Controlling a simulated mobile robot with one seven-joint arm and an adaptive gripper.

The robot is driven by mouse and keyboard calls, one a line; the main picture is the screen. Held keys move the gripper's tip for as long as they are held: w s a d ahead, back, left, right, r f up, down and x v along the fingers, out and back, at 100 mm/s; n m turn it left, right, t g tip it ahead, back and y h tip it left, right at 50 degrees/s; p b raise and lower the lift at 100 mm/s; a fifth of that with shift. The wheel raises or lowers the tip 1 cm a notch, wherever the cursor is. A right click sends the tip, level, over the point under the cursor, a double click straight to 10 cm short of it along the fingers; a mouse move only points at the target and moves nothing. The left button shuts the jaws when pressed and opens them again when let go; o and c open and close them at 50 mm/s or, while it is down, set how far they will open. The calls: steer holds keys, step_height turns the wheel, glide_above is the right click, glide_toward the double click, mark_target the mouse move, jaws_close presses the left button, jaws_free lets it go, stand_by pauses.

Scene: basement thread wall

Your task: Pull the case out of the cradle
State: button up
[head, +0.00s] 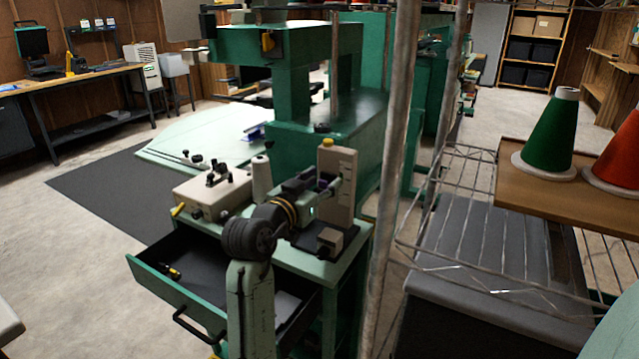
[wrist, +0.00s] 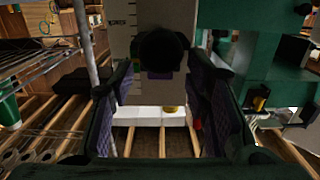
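In the head view a tall beige case (head: 340,192) with a yellow knob on top stands upright at the right of the green cart. I take the dark base with a small beige block (head: 318,240) at its foot to be the cradle; where case and base meet is mostly hidden. My gripper (head: 324,186) is at the left face of the case, at its upper half. In the wrist view, which looks upside down, the beige case (wrist: 122,60) with a round black part fills the upper middle. My two purple-padded fingers (wrist: 162,95) stand apart, one each side; I cannot tell whether they touch it.
A beige box with knobs (head: 212,192) and a white thread cone (head: 261,178) stand left on the cart. Its drawer (head: 175,292) is open. A metal post (head: 388,190) and wire shelf (head: 465,210) with green (head: 552,135) and red cones (head: 620,155) stand right.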

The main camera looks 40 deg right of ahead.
steer(key=c, duration=0.9)
steer(key=o, duration=0.9)
steer(key=shift+s, duration=0.1)
steer(key=shift+o, duration=0.6)
steer(key=shift+a, duration=0.1)
